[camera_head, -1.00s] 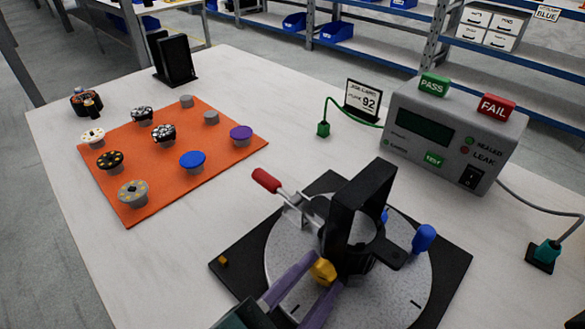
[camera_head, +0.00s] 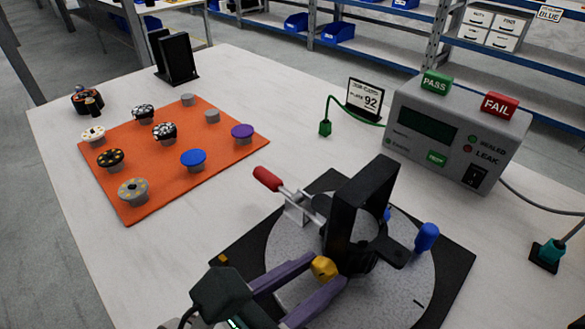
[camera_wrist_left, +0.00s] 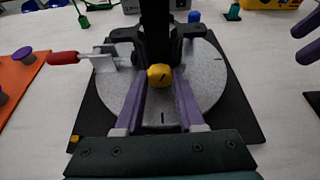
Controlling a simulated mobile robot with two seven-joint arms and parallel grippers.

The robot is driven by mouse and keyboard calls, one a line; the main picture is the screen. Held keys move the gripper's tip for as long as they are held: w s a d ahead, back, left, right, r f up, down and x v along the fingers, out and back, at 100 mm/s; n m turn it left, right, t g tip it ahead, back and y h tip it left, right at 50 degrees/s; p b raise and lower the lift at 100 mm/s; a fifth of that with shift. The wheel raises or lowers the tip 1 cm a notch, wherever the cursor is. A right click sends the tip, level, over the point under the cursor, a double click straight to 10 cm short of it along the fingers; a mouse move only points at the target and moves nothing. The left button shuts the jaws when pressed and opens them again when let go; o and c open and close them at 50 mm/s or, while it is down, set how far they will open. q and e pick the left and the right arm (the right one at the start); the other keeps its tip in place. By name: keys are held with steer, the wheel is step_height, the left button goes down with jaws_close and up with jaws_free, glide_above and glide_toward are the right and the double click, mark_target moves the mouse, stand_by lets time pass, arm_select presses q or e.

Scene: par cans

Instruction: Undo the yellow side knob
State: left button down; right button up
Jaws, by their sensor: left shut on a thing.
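The yellow side knob (camera_head: 324,268) sits low on the near side of the black fixture (camera_head: 362,205), which stands on a round grey plate (camera_head: 400,296). My left gripper (camera_head: 325,276) has its purple fingers on either side of the knob and is shut on it. In the left wrist view the knob (camera_wrist_left: 160,76) shows a dark line on its face, between the two fingertips (camera_wrist_left: 160,80). At the upper right of that view are purple fingers (camera_wrist_left: 308,38), apart from each other, which look like my right gripper, empty.
A red-handled clamp (camera_head: 268,179) and a blue knob (camera_head: 426,236) stand on the plate near the fixture. A grey tester (camera_head: 452,135) is behind at the right. An orange mat (camera_head: 160,180) with several caps lies at the left.

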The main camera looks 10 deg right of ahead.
arm_select(q)
steer(key=shift+n, duration=0.4)
steer(key=shift+g, duration=0.3)
steer(key=c, duration=0.5)
jaws_free()
steer(key=shift+a, duration=0.1)
steer(key=v, duration=0.9)
steer(key=shift+s+a, duration=0.2)
steer(key=shift+a, duration=0.2)
